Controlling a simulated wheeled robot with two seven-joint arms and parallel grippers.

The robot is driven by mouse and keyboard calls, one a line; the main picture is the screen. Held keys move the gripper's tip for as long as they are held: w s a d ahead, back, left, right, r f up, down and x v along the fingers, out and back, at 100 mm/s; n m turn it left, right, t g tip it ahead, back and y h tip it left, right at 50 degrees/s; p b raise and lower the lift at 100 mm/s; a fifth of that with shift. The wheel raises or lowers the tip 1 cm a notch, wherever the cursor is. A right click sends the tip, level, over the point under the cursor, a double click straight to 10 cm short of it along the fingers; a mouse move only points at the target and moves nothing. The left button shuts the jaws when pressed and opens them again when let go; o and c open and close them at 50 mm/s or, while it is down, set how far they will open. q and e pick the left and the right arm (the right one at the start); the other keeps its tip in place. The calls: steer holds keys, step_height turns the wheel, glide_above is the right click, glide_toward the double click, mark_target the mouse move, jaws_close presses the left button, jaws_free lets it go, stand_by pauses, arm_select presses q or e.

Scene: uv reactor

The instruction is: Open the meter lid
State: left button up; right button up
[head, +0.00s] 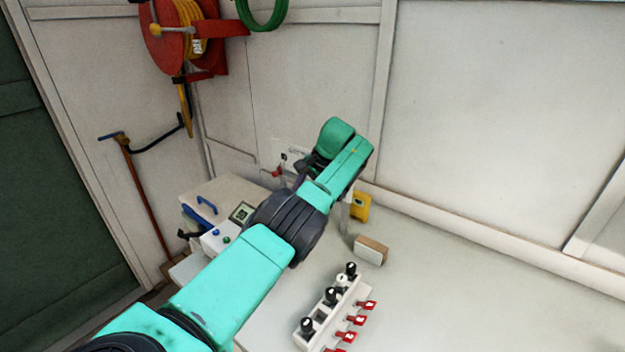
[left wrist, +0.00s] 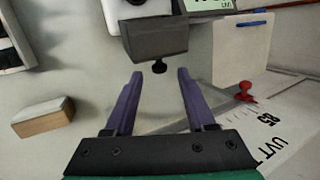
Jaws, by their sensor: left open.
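In the left wrist view my left gripper (left wrist: 160,98) is open, with its two purple fingers apart and nothing between them. Beyond the fingertips is a dark grey block (left wrist: 153,38) with a small black knob (left wrist: 159,67) on its near side. The knob is roughly centred between the fingers and apart from them. A white unit with a lit display (left wrist: 208,4) is cut off at the top edge. I cannot tell which part is the meter lid. In the head view my teal left arm crosses the middle and its fingers are hidden. My right gripper is not in view.
A white plate marked UVT (left wrist: 285,135) with a red knob (left wrist: 243,93) is right of my fingers. A wood-sided block (head: 371,250) and a strip of black knobs with red tags (head: 331,312) stand on the bench. The bench's right side is clear.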

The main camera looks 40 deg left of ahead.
arm_select(q)
steer(key=p+v, duration=0.8)
steer(key=v, duration=0.2)
steer(key=shift+r, duration=0.25)
